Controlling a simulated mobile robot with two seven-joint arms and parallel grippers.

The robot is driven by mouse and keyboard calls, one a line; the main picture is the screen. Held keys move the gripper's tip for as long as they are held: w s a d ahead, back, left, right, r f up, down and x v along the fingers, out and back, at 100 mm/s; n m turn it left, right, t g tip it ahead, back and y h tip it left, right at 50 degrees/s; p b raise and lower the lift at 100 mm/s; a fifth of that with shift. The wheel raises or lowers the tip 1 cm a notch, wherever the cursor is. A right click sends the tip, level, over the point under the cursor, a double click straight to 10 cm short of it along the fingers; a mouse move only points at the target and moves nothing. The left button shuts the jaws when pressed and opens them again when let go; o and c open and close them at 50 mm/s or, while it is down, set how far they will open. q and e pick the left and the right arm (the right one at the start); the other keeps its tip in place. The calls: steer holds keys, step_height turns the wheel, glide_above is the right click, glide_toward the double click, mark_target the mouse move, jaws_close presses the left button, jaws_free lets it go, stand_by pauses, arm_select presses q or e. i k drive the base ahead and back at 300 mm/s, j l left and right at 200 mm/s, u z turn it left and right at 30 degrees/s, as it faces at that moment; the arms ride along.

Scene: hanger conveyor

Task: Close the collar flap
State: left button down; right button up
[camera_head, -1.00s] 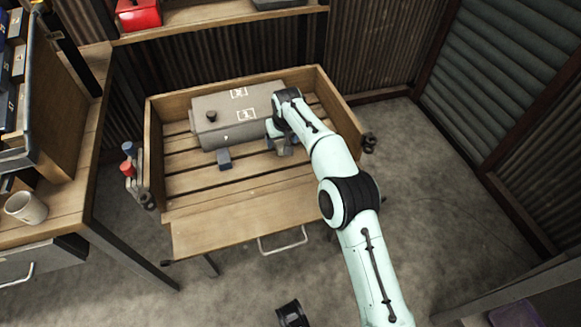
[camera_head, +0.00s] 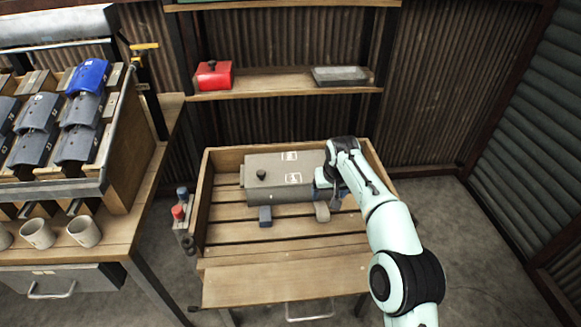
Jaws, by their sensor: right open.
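A long grey box (camera_head: 262,190) with a black knob on top and two white printed marks lies in a slatted wooden tray bench. My right gripper (camera_head: 326,191) is at the right end of the box, open. The arm and wrist cover that end, so I cannot tell whether the fingers touch it. My left gripper is not in view.
The wooden tray bench (camera_head: 300,251) has raised sides and bare front slats. Behind it, a shelf (camera_head: 280,93) holds a red box (camera_head: 214,75) and a grey slab (camera_head: 341,76). At left, a table carries mugs (camera_head: 84,231) and a rack of dark and blue parts.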

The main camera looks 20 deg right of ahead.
mark_target(285, 282)
steer(key=k, duration=1)
